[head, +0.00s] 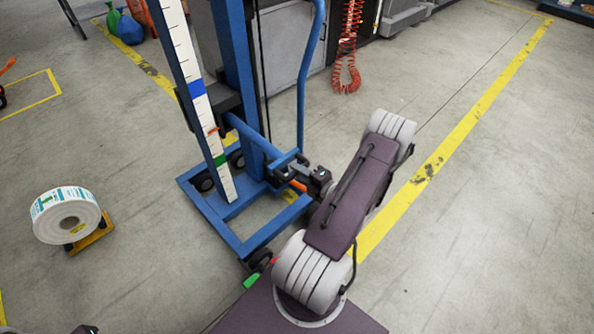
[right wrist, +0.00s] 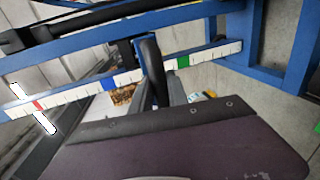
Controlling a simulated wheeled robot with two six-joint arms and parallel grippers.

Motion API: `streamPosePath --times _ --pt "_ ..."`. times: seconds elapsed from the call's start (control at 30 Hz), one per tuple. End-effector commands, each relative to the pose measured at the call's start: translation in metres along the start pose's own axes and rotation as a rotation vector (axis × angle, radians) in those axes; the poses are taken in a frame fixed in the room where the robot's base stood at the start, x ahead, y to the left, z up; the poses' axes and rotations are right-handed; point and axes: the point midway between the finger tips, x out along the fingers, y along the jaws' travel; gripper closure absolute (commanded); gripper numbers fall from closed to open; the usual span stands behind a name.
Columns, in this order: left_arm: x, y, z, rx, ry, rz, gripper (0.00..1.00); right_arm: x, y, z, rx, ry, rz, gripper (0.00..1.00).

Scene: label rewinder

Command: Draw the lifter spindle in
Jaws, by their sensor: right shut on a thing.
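The blue lifter (head: 254,85) stands upright in the middle of the head view. Its dark carriage (head: 226,98) sits beside the white scale (head: 190,60), which has a blue and a green mark. The lifter spindle (head: 248,133) is a blue bar slanting down from the carriage toward my right gripper. My right gripper (head: 286,172) is shut at the spindle's near end, above the base frame; its fingers partly hide that end. In the right wrist view a dark rounded bar (right wrist: 152,58) stands between my fingers (right wrist: 157,92), in front of the scale.
A label roll (head: 66,216) rests on a small orange-yellow stand at the left. The lifter's blue base frame (head: 225,232) lies below my right gripper. A coiled red hose (head: 347,55) hangs behind. The floor to the right, past the yellow line (head: 440,160), is clear.

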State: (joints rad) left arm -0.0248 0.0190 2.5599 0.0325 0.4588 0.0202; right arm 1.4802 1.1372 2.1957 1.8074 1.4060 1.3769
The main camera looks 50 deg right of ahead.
Motion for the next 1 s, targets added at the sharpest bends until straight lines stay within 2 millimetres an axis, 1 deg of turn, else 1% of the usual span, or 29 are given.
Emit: streamPosePath --times 0.03,0.07,0.1,0.13,0.37,0.47,0.57,0.83,0.9,1.0 --pt "0.001 0.000 0.000 0.000 0.000 0.000 0.64 -0.001 -0.004 -0.001 0.004 0.000 -0.009 1.00" --pt "0.001 0.000 0.000 0.000 0.000 0.000 0.64 -0.001 -0.004 -0.001 0.004 0.000 -0.009 0.72" --pt "0.001 0.000 0.000 0.000 0.000 0.000 0.64 -0.001 -0.003 -0.001 0.004 -0.001 -0.008 0.61" --pt "0.001 0.000 0.000 0.000 0.000 0.000 0.64 -0.001 -0.003 -0.001 0.003 -0.001 -0.008 0.59" --pt "0.000 0.000 0.000 0.000 0.000 0.000 0.64 0.000 -0.002 0.000 0.002 -0.001 -0.006 0.59" --pt "-0.001 0.000 0.000 0.000 0.000 0.000 0.64 -0.003 -0.001 0.000 0.002 -0.002 -0.005 0.59" --pt "-0.006 0.000 -0.001 0.000 0.000 0.000 0.64 -0.016 0.001 0.001 0.004 -0.005 -0.005 0.59" --pt "-0.022 0.000 -0.002 0.000 0.000 0.000 0.64 -0.072 0.001 0.001 0.004 -0.008 -0.006 0.59" --pt "-0.025 0.001 -0.003 0.000 0.000 0.000 0.64 -0.082 0.000 0.001 0.004 -0.007 -0.006 0.59" --pt "-0.026 0.001 -0.003 0.000 0.000 0.000 0.64 -0.090 -0.001 0.000 0.004 -0.004 -0.006 0.59"
